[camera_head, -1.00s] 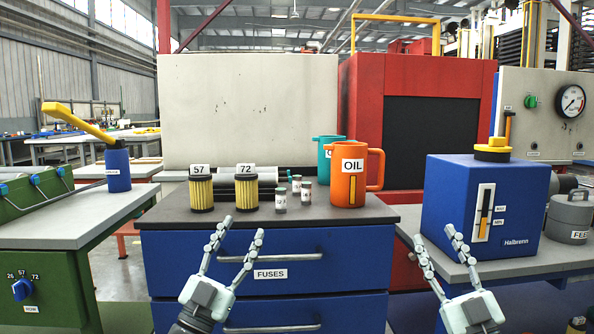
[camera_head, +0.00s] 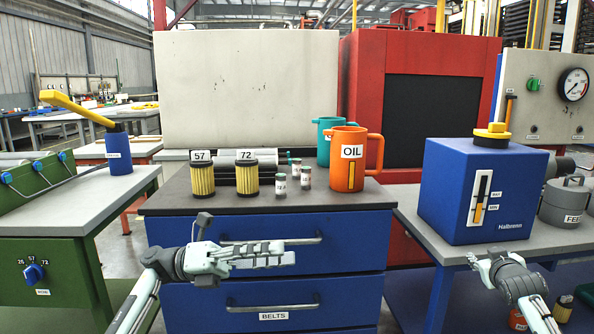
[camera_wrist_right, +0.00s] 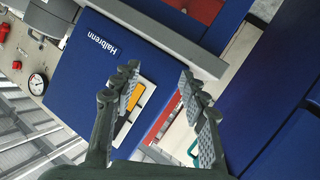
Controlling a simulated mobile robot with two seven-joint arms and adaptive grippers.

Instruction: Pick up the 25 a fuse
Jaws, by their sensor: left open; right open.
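Several small fuse-like cylinders with pale labels (camera_head: 281,183) stand upright on the dark cabinet top, left of the orange oil jug (camera_head: 350,184). Their ratings are too small to read. The blue top drawer (camera_head: 360,258) looks closed; its handle (camera_head: 303,238) is partly hidden by my left gripper. My left gripper (camera_head: 290,252) is open and empty, with its fingers pointing right before this drawer. My right gripper (camera_head: 480,260) is low at the right, before the blue Halbrenn box (camera_head: 470,190). In the right wrist view it (camera_wrist_right: 160,82) is open and empty.
Two yellow filters (camera_head: 202,181) marked 57 and 72 stand left of the cylinders. A teal jug (camera_head: 326,140) is behind the orange one. The lower drawer (camera_head: 350,300) bears a BELTS label. A green bench (camera_head: 50,255) stands left, a grey table (camera_head: 560,245) right.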

